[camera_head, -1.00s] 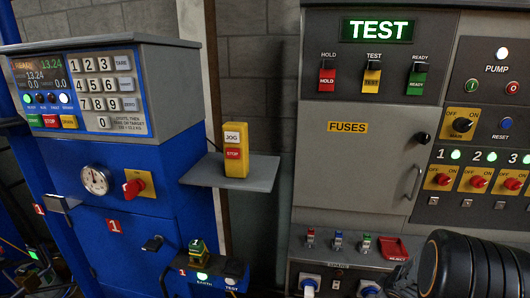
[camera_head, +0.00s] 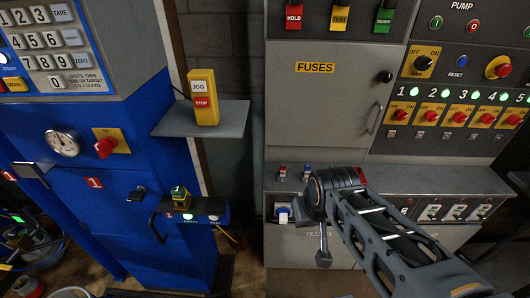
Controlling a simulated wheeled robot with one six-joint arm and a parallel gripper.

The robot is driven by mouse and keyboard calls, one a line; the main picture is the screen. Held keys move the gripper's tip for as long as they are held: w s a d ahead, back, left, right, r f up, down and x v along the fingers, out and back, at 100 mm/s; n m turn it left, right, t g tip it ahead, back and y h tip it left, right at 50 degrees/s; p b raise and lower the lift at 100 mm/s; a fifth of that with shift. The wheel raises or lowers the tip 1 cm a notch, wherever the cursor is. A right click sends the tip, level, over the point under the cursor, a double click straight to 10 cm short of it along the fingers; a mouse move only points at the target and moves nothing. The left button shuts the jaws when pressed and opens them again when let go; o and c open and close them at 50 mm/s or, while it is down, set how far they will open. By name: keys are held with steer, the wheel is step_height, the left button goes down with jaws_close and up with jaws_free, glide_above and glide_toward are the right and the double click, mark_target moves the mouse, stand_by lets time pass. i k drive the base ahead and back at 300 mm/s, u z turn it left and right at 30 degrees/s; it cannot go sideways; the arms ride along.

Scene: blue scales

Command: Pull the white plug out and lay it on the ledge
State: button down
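A white plug (camera_head: 284,213) sits in the lower front of the grey cabinet, just left of my arm. My gripper (camera_head: 323,250) hangs down at the arm's end, to the right of and a little below this plug, apart from it in the picture. Its fingers are seen edge-on, so its opening is unclear. My arm hides the panel to the right of the plug. A flat grey ledge (camera_head: 174,123) juts out at the left of the cabinet, and a yellow JOG/STOP box (camera_head: 203,98) stands on it.
The blue scale cabinet (camera_head: 140,235) stands at the left, with a red knob (camera_head: 105,147) and a small lower shelf (camera_head: 209,209). The FUSES door (camera_head: 322,105) is shut above my arm. Small switches (camera_head: 283,172) line the sloping panel. The front part of the ledge is bare.

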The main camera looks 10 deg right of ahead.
mark_target(283, 214)
steer(key=u, duration=3.65)
steer(key=k, duration=1.3)
steer(key=z, duration=0.4)
